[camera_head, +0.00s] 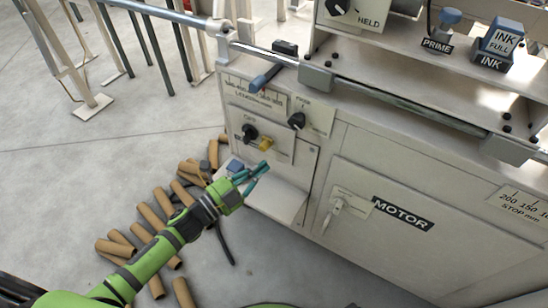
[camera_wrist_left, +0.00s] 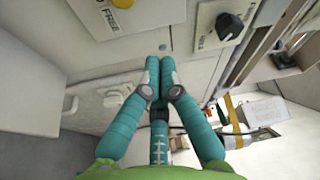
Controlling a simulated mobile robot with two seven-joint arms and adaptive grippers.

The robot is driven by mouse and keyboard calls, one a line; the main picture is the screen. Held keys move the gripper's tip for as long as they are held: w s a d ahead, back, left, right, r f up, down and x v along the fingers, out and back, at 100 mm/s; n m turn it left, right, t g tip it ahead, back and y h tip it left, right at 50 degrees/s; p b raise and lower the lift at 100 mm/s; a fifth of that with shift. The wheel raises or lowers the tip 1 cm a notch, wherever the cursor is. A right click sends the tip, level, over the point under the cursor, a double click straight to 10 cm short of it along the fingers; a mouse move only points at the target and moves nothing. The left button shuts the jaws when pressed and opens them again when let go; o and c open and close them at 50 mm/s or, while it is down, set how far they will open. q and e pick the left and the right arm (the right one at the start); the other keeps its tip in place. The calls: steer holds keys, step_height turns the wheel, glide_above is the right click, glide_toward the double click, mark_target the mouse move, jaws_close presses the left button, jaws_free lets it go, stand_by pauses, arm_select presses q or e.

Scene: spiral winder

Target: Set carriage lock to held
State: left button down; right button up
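A black knob (camera_head: 340,5) sits on a pale panel at the top edge of the head view, with the word HELD (camera_head: 371,22) to its lower right. The top of this panel is cut off, so any other label is hidden, and I cannot tell clearly where the knob points. My left gripper (camera_head: 262,170) is low in front of the machine's lower left cabinet, well below and left of that knob. In the left wrist view its teal fingers (camera_wrist_left: 160,62) come together at the tips with nothing visible between them. My right gripper is not in view.
Two more black knobs (camera_head: 297,120) (camera_head: 250,132) and a yellow button (camera_head: 265,144) are on the cabinet front. Cardboard tubes (camera_head: 152,215) litter the floor. Ink and prime controls (camera_head: 503,38) stand upper right.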

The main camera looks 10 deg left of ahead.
arm_select(q)
steer(key=v, duration=0.4)
steer(key=shift+a, duration=0.15)
stand_by(0.4)
